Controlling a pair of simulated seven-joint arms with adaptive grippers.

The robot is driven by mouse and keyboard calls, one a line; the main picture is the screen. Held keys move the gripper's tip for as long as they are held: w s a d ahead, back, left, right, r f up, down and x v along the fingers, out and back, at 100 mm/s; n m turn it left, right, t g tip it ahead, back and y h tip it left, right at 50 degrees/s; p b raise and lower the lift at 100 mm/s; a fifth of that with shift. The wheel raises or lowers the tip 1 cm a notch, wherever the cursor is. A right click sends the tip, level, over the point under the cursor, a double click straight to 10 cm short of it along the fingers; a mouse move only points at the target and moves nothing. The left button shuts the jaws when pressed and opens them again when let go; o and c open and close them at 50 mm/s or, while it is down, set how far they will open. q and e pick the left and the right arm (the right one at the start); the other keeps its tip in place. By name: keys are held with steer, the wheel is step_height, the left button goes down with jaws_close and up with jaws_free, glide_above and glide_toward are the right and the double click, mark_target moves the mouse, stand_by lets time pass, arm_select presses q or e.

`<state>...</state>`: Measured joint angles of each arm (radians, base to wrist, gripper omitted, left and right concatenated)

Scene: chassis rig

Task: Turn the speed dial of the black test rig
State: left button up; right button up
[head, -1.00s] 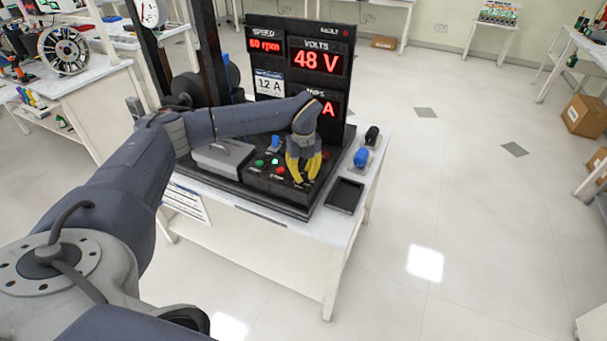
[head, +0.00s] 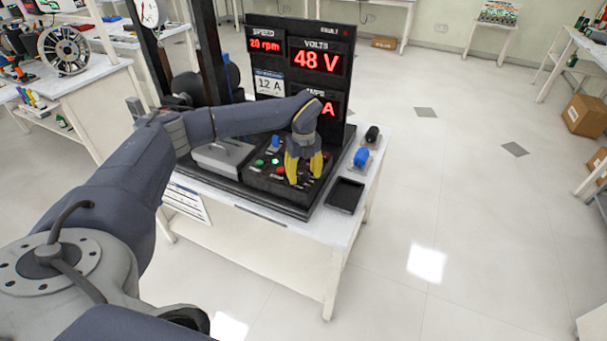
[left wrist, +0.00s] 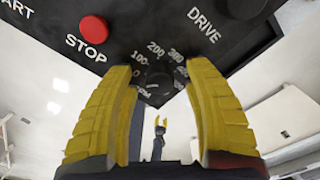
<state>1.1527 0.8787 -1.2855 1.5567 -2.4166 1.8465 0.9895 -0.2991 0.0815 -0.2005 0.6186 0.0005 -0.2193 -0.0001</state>
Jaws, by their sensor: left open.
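The black test rig (head: 250,100) stands on a white table, its sloped control panel in front of an upright display board. My left gripper (head: 304,182) reaches down over the panel's right part and hides the speed dial in the head view. In the left wrist view the dark speed dial (left wrist: 155,93) shows between the two yellow fingers of the left gripper (left wrist: 158,85), ringed by a scale from 0 through 100, 200 and 300. The jaws are open around the dial; contact is unclear. The speed display (head: 266,45) reads 20 rpm.
A red STOP button (left wrist: 94,29) is left of the dial in the wrist view. A black tray (head: 345,195) and blue and black parts lie right of the rig. A small yellow-tipped shape (left wrist: 160,124), perhaps my right gripper, shows far off.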

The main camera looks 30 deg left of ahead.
mark_target(304, 173)
arm_select(q)
step_height(304, 173, up, 12)
stand_by(0.6)
steer(key=shift+f, duration=0.1)
